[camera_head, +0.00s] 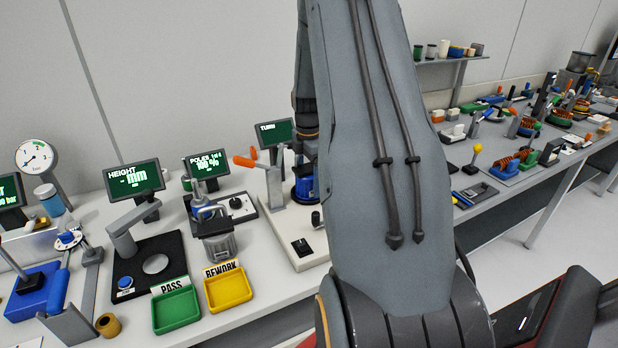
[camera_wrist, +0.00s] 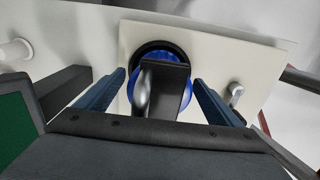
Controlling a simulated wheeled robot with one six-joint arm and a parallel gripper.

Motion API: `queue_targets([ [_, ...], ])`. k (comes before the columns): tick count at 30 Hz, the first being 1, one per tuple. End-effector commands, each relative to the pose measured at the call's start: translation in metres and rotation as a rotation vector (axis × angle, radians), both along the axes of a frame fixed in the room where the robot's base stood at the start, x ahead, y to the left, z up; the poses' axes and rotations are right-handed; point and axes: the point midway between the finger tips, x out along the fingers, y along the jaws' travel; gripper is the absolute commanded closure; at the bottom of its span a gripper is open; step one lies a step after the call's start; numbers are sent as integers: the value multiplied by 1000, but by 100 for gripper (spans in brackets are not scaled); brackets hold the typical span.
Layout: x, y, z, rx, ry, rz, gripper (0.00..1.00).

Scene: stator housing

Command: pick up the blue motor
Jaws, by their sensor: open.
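The blue motor (camera_head: 304,187) stands on a white base plate beside the TURNS display, partly hidden by my arm in the head view. In the wrist view the round blue motor (camera_wrist: 176,56) with a dark ring shows beyond my gripper (camera_wrist: 160,80). My gripper is open, one finger toward each side of the motor in the picture. I cannot tell whether either finger touches it. A dark bar and a grey metal part cover the motor's middle and lower portion in the wrist view.
The motor's white base plate (camera_wrist: 240,55) carries a small grey post (camera_wrist: 235,92). In the head view, a stand with an orange handle (camera_head: 245,162) is close left of the motor. The TURNS display (camera_head: 275,133) is behind. A green PASS tray (camera_head: 176,310) and yellow REWORK tray (camera_head: 229,290) lie in front-left.

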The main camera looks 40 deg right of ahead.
Motion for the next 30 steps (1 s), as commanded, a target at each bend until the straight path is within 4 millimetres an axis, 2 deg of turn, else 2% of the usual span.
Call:
queue_targets([
  [9,0,0,-4,0,-1,0,14],
  [22,0,0,-4,0,-1,0,87],
  [30,1,-1,-2,-2,-4,0,88],
])
